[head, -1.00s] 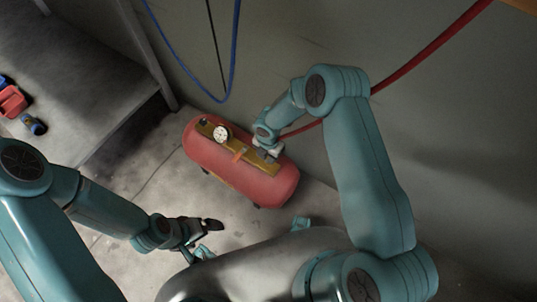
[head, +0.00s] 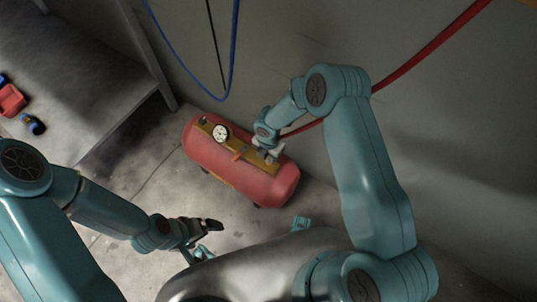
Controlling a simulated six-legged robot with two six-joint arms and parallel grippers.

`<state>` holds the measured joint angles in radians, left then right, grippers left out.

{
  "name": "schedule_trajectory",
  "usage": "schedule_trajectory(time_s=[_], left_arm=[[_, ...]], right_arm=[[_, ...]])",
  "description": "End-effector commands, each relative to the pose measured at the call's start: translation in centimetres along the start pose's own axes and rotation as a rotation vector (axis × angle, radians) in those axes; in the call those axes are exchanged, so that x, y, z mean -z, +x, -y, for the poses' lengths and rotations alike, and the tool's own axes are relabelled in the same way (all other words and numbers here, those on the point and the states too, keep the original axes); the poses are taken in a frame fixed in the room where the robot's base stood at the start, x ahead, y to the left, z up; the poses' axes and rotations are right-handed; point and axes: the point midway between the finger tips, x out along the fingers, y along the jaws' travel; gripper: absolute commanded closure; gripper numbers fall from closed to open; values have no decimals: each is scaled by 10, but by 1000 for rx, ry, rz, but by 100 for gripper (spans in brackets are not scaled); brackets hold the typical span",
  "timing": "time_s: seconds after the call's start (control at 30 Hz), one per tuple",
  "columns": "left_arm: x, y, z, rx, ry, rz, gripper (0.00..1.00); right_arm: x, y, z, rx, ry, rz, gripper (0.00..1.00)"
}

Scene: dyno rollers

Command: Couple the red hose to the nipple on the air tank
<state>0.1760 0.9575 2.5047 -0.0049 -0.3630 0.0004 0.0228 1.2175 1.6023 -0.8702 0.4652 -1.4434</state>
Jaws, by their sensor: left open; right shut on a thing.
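The red air tank (head: 262,186) lies on the floor against the wall. Its yellow top plate (head: 206,124) carries a round white gauge (head: 221,133) and a small red part (head: 238,154). My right gripper (head: 268,156) is over the right end of the plate, shut on the red hose. The red hose (head: 428,52) runs from the upper right down behind my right arm to this gripper. The hose end and the nipple are hidden at the gripper, so I cannot tell whether they are joined. My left gripper (head: 212,238) is open and empty above the floor, in front of the tank.
A blue hose (head: 232,60) and a thin black cable (head: 214,45) hang along the wall behind the tank. A grey bench (head: 70,75) stands at the left with red and blue items (head: 12,100) on it. The floor left of the tank is clear.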

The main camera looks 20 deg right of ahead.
Motion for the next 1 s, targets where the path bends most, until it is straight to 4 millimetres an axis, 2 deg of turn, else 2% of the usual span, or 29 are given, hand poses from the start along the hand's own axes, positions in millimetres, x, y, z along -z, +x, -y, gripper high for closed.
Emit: schedule_trajectory(time_s=[0.57, 0.6, 0.7, 1.0], left_arm=[[0, 9, 3, 0, 0, 0, 0], [0, 9, 3, 0, 0, 0, 0], [0, 8, 3, 0, 0, 0, 0], [0, 7, 3, 0, 0, 0, 0]], right_arm=[[0, 9, 0, 0, 0, 0, 100], [0, 9, 0, 0, 0, 0, 70], [0, 8, 0, 0, 0, 0, 44], [0, 6, 0, 0, 0, 0, 44]])
